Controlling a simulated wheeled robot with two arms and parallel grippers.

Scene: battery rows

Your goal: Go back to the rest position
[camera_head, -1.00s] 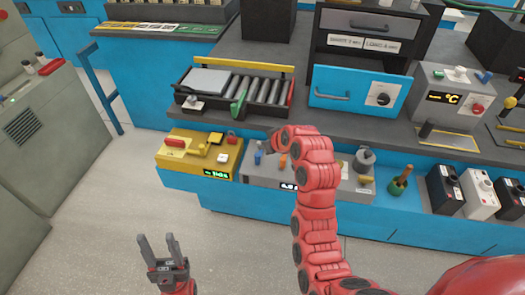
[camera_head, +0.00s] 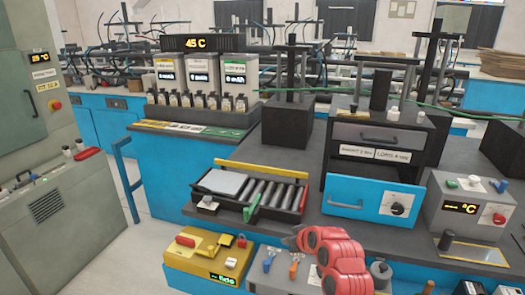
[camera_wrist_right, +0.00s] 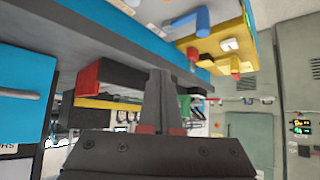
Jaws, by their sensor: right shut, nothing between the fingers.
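My right arm, red and segmented, rises from the bottom edge of the head view, right of centre. Its dark gripper (camera_head: 291,241) points left, in front of the roller tray; it is mostly hidden behind the red wrist. In the right wrist view, which looks tilted over, the two dark fingers (camera_wrist_right: 160,98) are together with nothing between them. My left gripper is not in the head view.
Near the right gripper are the roller tray (camera_head: 250,206), the yellow box (camera_head: 188,257) and the grey switch box (camera_head: 262,284). A blue-fronted drawer (camera_head: 345,204) stands behind right. A grey cabinet (camera_head: 50,225) is at left, with floor between.

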